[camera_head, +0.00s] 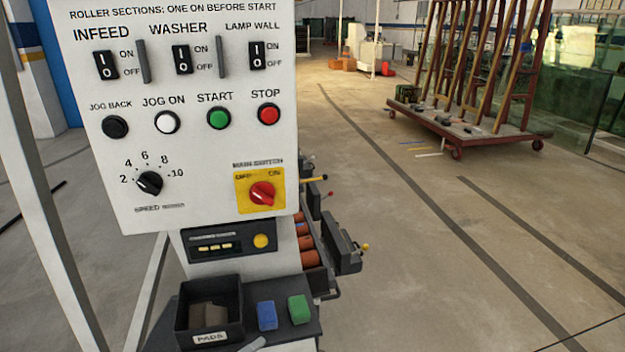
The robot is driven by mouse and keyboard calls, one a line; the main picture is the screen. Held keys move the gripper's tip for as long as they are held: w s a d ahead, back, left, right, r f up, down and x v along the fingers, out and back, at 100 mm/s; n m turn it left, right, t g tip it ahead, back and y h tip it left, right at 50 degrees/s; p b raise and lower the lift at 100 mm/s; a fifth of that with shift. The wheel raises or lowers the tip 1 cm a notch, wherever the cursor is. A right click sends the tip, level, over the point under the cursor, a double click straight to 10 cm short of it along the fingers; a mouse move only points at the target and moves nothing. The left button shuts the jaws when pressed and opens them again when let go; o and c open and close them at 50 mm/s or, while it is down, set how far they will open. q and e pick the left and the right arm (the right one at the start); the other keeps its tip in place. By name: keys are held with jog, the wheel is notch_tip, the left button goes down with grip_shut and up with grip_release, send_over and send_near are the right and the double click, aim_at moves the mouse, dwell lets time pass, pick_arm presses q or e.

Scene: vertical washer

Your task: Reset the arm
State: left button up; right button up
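Neither of my arms nor my grippers shows in the head view. A white control panel (205,150) fills the left half. It carries three rocker switches for infeed (105,65), washer (182,59) and lamp wall (257,55). Below them are a black jog back button (115,127), a white jog on button (167,122), a green start button (219,117) and a red stop button (268,114). A black speed knob (149,183) and a red main switch (262,193) on a yellow plate sit lower.
Below the panel, a black pads box (238,290) stands on a dark shelf beside a blue pad (267,315) and a green pad (298,309). Orange rollers (309,258) show behind. A wheeled glass rack (470,132) stands at the back right. The floor (430,270) at right is open.

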pick_arm(q)
jog(key=s+a+f+n+g+y, duration=0.2)
jog(key=s+a+f+n+y, duration=0.15)
jog(key=s+f+n, duration=0.55)
jog(key=s+a+f+n+g+y, duration=0.2)
jog(key=s+a+f+n+y, duration=0.15)
jog(key=s+f+n, duration=0.55)
jog(key=s+f+n+g, duration=0.3)
jog(key=s+f, duration=0.2)
jog(key=s, duration=0.6)
jog(key=s+d+f+n+g+y, duration=0.1)
jog(key=s+f+n+g, duration=0.2)
jog(key=s, duration=0.9)
jog(key=shift+d+f+n+g+y, duration=0.3)
jog(key=shift+f+g, duration=0.2)
jog(key=shift+f, duration=0.35)
pick_arm(e)
jog(key=shift+w, duration=0.4)
